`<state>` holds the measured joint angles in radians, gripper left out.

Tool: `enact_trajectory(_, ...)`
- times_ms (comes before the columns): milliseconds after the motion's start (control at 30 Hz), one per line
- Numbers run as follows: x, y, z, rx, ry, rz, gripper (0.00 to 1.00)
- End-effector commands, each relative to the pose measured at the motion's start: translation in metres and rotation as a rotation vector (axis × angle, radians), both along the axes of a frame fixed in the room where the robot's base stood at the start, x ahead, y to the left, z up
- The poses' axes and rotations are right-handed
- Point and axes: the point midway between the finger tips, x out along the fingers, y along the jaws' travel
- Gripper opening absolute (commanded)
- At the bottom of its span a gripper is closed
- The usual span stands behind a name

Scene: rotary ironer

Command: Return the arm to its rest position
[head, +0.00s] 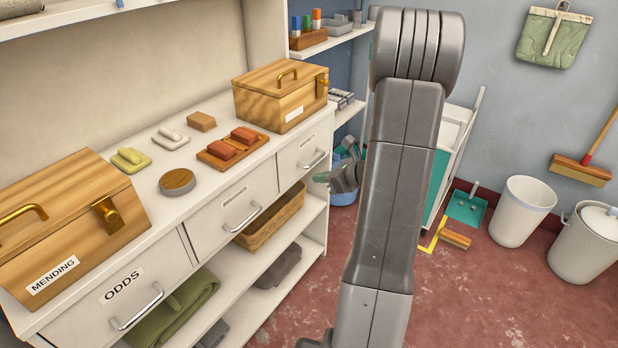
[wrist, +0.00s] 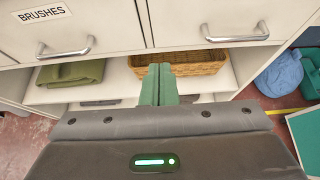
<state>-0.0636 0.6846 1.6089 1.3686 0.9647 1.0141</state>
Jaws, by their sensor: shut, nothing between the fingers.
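My arm (head: 395,180) rises upright through the middle of the head view and bends over at the top. My gripper (head: 321,177) shows small beside it, in front of the right end of the cabinet, with its green fingers pointing left toward the drawers. In the wrist view the green fingers (wrist: 160,84) lie together with nothing between them. They point at the open shelf below the drawers and appear apart from the cabinet. Part of the wrist is hidden behind the arm in the head view.
Closed drawers, including one marked ODDS (head: 123,286), line the cabinet. Wooden boxes (head: 284,92) and soaps (head: 220,150) stand on top. A wicker basket (head: 272,217) sits below. A white cart (head: 447,150) and bins (head: 522,211) stand right. Red floor (head: 480,300) is clear in front.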

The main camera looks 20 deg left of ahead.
Motion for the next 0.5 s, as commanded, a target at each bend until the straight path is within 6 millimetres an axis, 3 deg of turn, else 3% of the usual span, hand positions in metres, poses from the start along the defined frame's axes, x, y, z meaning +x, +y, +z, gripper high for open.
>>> enact_trajectory(500, -0.0031, -0.0077, 0.004, -0.001, 0.001, 0.001, 0.0)
